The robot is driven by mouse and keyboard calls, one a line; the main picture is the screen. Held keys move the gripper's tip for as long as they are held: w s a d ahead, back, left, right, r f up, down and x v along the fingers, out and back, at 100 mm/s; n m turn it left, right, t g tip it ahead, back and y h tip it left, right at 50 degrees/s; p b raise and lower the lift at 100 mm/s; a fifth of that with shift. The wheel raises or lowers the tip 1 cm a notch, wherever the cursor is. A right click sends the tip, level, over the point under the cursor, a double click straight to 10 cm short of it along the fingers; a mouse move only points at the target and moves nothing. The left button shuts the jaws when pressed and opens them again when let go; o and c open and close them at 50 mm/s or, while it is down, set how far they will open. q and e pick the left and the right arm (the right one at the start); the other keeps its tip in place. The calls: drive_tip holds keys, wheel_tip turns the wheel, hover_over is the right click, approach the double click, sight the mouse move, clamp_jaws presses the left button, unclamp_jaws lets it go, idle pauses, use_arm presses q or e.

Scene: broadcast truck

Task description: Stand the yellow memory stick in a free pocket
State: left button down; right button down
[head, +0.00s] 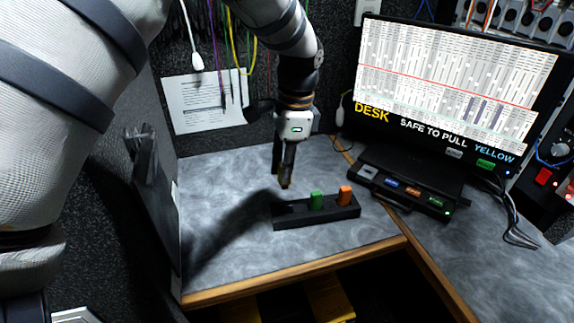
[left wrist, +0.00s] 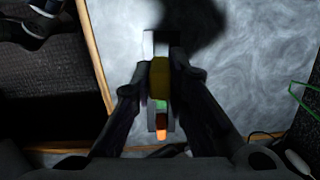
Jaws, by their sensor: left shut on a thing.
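The yellow memory stick (head: 286,184) is between the fingertips of my left gripper (head: 286,178), which is shut on it. It points down over the left end of a black pocket rack (head: 316,217). A green stick (head: 317,200) stands in the rack's middle part and an orange stick (head: 345,195) towards its right end. The left part of the rack holds no stick that I can see. In the left wrist view the yellow stick (left wrist: 159,78) hides part of the rack below, so I cannot tell whether it touches the rack. My right gripper is not in view.
A black reader (head: 405,190) with blue, orange and green sticks lies right of the rack, below a monitor (head: 450,85) reading "SAFE TO PULL YELLOW". The wooden desk edge (head: 300,277) is in front. A dark panel (head: 155,200) borders the left. Grey desktop around the rack is clear.

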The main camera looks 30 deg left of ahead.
sight(286, 187)
use_arm(q)
drive_tip(key=shift+w, duration=0.2)
drive_tip(key=shift+f, duration=2.95)
drive_tip(key=shift+f+b, duration=0.35)
drive_tip(key=shift+f, duration=1.4)
drive_tip(key=c, duration=1.5)
unclamp_jaws()
